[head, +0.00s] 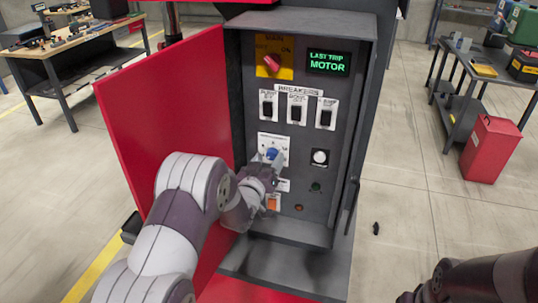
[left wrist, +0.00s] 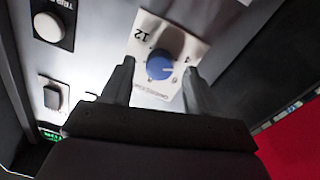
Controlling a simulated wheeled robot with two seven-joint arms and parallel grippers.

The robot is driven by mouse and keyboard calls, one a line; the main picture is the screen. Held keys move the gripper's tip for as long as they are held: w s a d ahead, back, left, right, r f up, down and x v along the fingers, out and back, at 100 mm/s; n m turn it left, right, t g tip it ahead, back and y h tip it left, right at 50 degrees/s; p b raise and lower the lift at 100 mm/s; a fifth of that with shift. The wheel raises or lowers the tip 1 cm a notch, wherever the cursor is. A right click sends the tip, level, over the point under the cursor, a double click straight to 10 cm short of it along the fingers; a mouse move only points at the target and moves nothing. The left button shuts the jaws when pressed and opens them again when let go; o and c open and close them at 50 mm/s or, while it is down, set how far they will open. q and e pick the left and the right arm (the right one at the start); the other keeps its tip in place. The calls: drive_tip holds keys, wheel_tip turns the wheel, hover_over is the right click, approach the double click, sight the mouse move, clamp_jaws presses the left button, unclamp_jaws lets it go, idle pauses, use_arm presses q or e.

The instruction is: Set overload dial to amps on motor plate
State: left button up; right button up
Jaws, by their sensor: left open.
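The overload dial (head: 272,154) is a blue knob on a white scale plate (head: 284,142) inside the open cabinet. In the left wrist view the knob (left wrist: 160,65) has a pale pointer mark, and its plate carries a "12" at one end. My left gripper (head: 277,164) is at the dial, just below it in the head view. In the left wrist view its two fingers (left wrist: 157,88) are apart, one on each side of the knob, with gaps visible. Whether the tips reach the knob's depth I cannot tell. I cannot make out a motor plate. My right gripper is out of view; only my right arm shows.
Above the dial are a row of breakers (head: 297,108), a red main switch (head: 270,64) and a green display reading "LAST TRIP MOTOR" (head: 328,63). A white button (head: 320,157) sits right of the dial. The red cabinet door (head: 160,115) stands open at left.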

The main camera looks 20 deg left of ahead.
use_arm(q)
drive_tip(key=shift+w, duration=0.4)
drive_tip(key=c, duration=1)
drive_tip(key=shift+c, duration=0.2)
drive_tip(key=shift+f+m+b, duration=0.2)
drive_tip(key=shift+m+b, duration=0.5)
drive_tip(key=shift+b, duration=0.3)
drive_tip(key=m+b, duration=0.6)
drive_tip(key=b, duration=0.2)
drive_tip(key=shift+d+f+m, duration=0.1)
drive_tip(key=shift+m, duration=0.3)
drive_tip(key=shift+r+m+g+y+b, duration=0.15)
drive_tip(key=shift+m+b, duration=0.7)
drive_tip(key=shift+b, duration=0.05)
drive_tip(key=shift+r+m+g+y+b, duration=0.1)
drive_tip(key=shift+m+g+y+b, duration=0.05)
drive_tip(key=shift+m+b, duration=0.7)
